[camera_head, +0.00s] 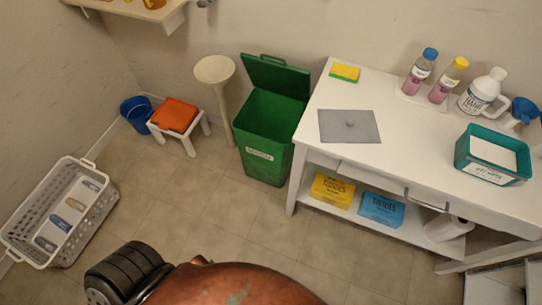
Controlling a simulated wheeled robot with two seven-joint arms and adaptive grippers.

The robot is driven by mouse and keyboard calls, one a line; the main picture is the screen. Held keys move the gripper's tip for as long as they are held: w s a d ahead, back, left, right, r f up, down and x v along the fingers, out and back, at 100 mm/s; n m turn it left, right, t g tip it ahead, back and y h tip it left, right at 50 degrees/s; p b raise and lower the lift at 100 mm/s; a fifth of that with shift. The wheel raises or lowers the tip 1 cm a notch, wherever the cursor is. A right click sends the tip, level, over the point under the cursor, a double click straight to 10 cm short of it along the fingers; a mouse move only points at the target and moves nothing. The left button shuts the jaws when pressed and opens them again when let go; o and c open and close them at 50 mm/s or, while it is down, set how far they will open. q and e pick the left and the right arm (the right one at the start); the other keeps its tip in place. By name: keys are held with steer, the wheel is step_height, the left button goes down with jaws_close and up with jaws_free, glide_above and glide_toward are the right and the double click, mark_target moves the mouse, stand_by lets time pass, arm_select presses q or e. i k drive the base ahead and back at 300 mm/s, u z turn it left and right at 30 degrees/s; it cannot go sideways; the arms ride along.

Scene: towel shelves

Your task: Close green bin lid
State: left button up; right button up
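The green bin (265,140) stands on the floor against the back wall, just left of the white table. Its green lid (275,76) is open, tilted up and back towards the wall, so the bin's opening shows. A light label is on the bin's front. Neither of my grippers shows in the head view. A black ribbed part and a reddish-brown part at the bottom edge seem to be my own body.
The white table (297,190) holds a grey mat (349,126), a sponge (344,72), bottles and a teal box (462,157). A beige stand (221,100), a stool with an orange cloth (174,115), a blue bucket (136,112) and a white basket (32,193) stand left. Floor before the bin is clear.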

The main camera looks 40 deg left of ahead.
mark_target(293, 82)
steer(key=u, duration=1.05)
steer(key=i, duration=1)
steer(key=z, duration=1.05)
